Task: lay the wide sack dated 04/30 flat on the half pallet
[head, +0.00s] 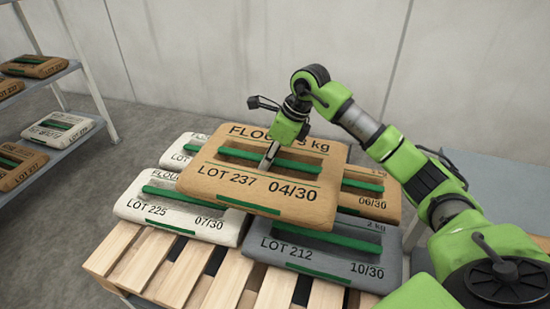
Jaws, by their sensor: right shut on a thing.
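The wide brown sack dated 04/30 (240,197), marked flour and LOT 237, is roughly level over the middle of the other sacks. My right gripper (268,157) points down and is shut on this sack at its top middle, by the long slot. The half pallet (150,262) of light wood slats lies below, its front slats bare. I cannot tell whether the brown sack touches the layer under it. My left gripper is out of view.
On the pallet lie a white sack dated 07/30 (165,212), a grey sack dated 10/30 (325,262), a brown sack dated 06/30 (372,203) and another white sack (176,155). A shelf rack (75,135) with several sacks stands left. A wall is behind.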

